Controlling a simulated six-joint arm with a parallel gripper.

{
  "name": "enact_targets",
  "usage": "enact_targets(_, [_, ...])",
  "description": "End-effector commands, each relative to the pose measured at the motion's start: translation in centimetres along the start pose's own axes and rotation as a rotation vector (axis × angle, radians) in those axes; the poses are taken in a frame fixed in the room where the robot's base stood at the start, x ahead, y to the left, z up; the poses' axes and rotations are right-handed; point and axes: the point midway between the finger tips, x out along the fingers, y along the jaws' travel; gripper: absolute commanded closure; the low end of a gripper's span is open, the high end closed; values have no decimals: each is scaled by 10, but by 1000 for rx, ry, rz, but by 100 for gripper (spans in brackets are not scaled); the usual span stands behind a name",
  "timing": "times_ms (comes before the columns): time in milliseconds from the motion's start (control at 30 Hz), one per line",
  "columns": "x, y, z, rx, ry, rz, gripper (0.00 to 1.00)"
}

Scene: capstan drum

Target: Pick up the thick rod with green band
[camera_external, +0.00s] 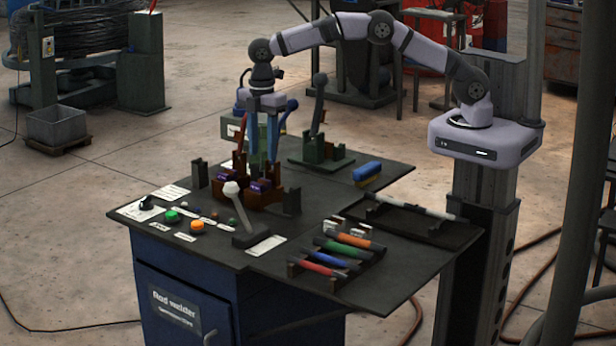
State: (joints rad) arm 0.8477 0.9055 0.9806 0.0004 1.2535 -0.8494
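Several rods lie side by side on a dark rack at the right front of the bench. The rod with a green band (341,249) lies between one with an orange band (356,241) and one with a blue band (331,259). A red-banded rod (320,269) is nearest the front. Their thickness is hard to compare at this size. My gripper (263,160) points down over the welder's brown clamp blocks (262,195), left of and behind the rods. Its two blue fingers look apart, with no rod clearly seen between them.
A white-knobbed lever (238,205) stands between the clamps and the rods. A dark tray with a pale rod (415,207) lies at the right, and a blue brush (367,172) behind it. Buttons (197,226) sit at front left. A green-based lever (319,120) stands at the back.

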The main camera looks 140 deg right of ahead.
Motion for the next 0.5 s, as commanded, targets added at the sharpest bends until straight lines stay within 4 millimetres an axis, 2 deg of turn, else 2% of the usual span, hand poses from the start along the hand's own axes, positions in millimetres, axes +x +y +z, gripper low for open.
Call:
enact_targets(167, [1, -4, -4, -10, 0, 0, 61])
enact_targets(267, [2, -18, -19, -47, 0, 0, 61])
enact_targets(367, [2, -46, -48, -119, 5, 4, 61])
enact_targets(467, [-2, -92, -88, -229, 17, 14, 61])
enact_targets(500, [-4, -116, -104, -280, 22, 17, 61])
